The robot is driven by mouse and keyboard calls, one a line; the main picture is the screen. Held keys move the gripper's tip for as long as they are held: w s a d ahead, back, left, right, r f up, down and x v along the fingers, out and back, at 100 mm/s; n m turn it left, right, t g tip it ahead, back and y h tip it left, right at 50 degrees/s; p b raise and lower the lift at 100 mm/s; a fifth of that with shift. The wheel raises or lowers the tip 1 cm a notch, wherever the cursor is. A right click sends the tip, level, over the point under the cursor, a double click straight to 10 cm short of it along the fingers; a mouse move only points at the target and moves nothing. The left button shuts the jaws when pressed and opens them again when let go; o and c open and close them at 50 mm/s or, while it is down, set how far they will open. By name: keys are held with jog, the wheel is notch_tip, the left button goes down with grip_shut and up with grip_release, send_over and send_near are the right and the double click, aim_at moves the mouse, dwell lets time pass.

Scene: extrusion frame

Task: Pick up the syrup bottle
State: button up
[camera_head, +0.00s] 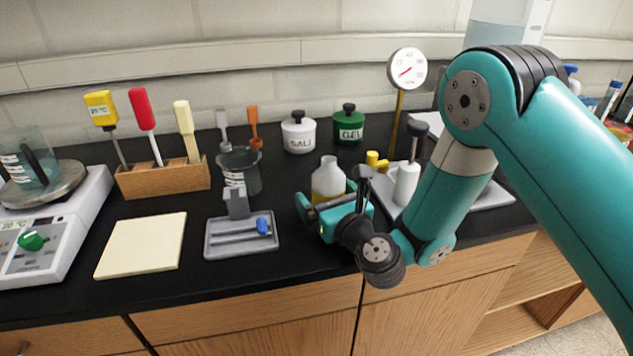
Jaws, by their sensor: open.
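The syrup bottle (327,182) looks like a pale, translucent bottle with yellowish content low down. It stands upright on the black bench top near the middle of the view. My gripper (331,203) is open at the near side of the bottle, with one teal finger to its left and the other side toward its right. The gripper hides the lower part of the bottle. I cannot tell whether the fingers touch it.
A grey tray (217,243) with a blue piece and a beaker (241,172) stand left of the bottle. White (298,134) and green (349,127) jars stand behind it. A dial gauge (407,69) on a post and a white bottle (406,184) stand to the right.

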jog(key=shift+w+d, duration=0.1)
jog(key=shift+d, duration=0.2)
jog(key=c, duration=1.1)
jog(key=shift+r, duration=0.15)
